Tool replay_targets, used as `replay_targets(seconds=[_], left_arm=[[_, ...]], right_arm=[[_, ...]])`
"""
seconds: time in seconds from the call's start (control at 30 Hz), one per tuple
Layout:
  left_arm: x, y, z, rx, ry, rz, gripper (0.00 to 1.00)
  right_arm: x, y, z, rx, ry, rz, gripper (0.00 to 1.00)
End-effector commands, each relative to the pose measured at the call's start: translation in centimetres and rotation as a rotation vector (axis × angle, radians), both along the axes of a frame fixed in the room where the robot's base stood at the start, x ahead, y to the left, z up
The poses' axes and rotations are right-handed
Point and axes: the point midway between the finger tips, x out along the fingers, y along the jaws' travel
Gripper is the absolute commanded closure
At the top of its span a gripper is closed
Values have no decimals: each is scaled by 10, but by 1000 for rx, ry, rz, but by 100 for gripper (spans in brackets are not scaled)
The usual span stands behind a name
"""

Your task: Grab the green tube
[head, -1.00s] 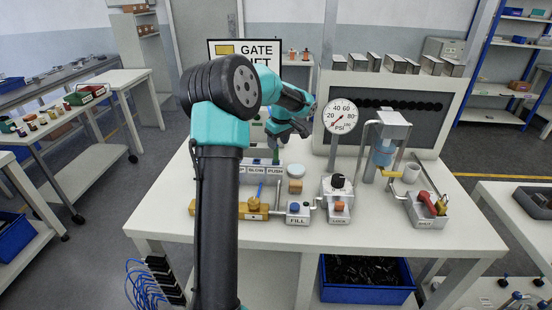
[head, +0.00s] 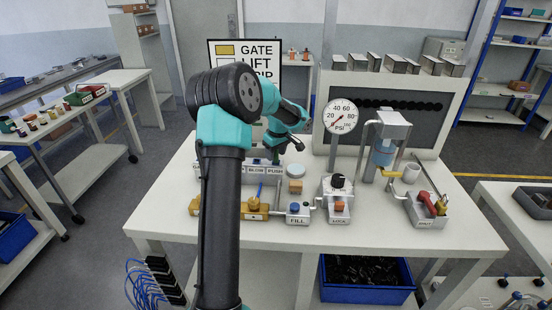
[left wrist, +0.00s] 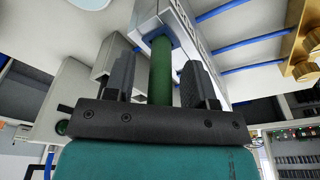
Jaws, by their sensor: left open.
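The green tube (left wrist: 161,72) stands in a socket with a blue rim on a grey block (left wrist: 175,22) in the left wrist view. My left gripper (left wrist: 156,82) is open, with one dark finger on each side of the tube. A gap shows between the tube and each finger. In the head view my left gripper (head: 279,146) is low over the back of the labelled block, and a little of the green tube (head: 276,158) shows below it. The right gripper is not in view.
A white table (head: 400,232) carries a FILL block (head: 298,214), a LOCK block (head: 337,205), a pressure gauge (head: 341,116) and a vent block (head: 428,212) with a red handle. Blue rods (left wrist: 225,10) run beside the tube. The table's front is clear.

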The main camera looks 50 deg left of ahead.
Motion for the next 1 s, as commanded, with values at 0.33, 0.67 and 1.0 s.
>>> replay_targets(seconds=[0.33, 0.67, 1.0], left_arm=[[0, 0, 1, 0, 0, 0, 50], [0, 0, 1, 0, 0, 0, 78], [0, 0, 1, 0, 0, 0, 100]], right_arm=[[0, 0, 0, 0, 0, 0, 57], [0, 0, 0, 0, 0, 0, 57], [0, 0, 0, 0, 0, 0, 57]])
